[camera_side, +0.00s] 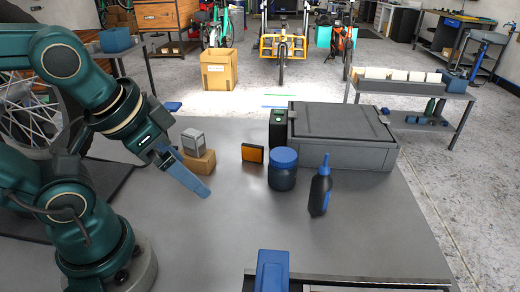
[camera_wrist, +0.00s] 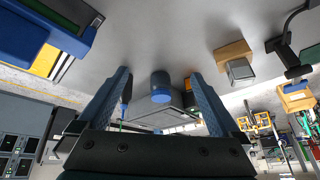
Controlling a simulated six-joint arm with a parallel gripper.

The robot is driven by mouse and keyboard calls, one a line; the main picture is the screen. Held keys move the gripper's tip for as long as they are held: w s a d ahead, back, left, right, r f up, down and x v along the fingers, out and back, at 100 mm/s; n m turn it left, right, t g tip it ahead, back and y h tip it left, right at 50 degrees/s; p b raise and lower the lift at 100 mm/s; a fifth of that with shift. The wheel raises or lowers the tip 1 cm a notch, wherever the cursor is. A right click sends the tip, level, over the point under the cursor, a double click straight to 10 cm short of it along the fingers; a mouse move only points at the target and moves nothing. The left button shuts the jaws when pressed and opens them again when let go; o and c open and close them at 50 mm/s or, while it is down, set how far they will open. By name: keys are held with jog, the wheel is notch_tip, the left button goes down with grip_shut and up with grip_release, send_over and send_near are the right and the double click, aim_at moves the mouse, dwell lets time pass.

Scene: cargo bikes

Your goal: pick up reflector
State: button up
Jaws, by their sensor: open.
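The reflector (camera_side: 252,153) is a small orange block with a dark edge, standing on the grey table between a cardboard box and a blue-lidded jar. In the wrist view an orange sliver, likely the reflector (camera_wrist: 187,84), shows beside one finger, which hides most of it. My gripper (camera_side: 203,191) is on the left side of the table in the side view, with its blue fingers slanting down to the right, apart from the reflector. In the wrist view my gripper (camera_wrist: 158,75) has its two fingers spread wide with nothing held between them.
The blue-lidded jar (camera_side: 283,170) stands right of the reflector, and a dark bottle (camera_side: 320,192) further right. A grey case (camera_side: 345,145) lies behind them. A small cardboard box (camera_side: 203,163) with a grey item (camera_side: 193,139) on it stands left.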

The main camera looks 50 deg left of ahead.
jog(key=a+f+m+g+y, duration=0.15)
jog(key=a+m+y, duration=0.25)
jog(key=a+y, duration=0.55)
jog(key=w+a+r+m, duration=0.2)
jog(key=w+a+m, duration=0.15)
jog(key=a, duration=0.35)
jog(key=m+t+h, duration=0.2)
jog(key=m+t, duration=0.6)
jog(key=m, duration=1.1)
send_over(252, 154)
jog(key=s, duration=0.3)
notch_tip(252, 154, down, 8)
jog(key=f, duration=0.2)
jog(key=d+f+m, duration=0.1)
jog(key=f, duration=0.1)
jog(key=d+f+m+g, duration=0.1)
jog(key=f, duration=0.1)
jog(key=shift+s+d+f+h, duration=0.1)
jog(key=shift+s+f+h, duration=0.05)
jog(key=shift+s+h, duration=0.15)
jog(key=shift+f+m, duration=0.15)
jog(key=shift+m, duration=0.1)
jog(key=shift+x, duration=2.45)
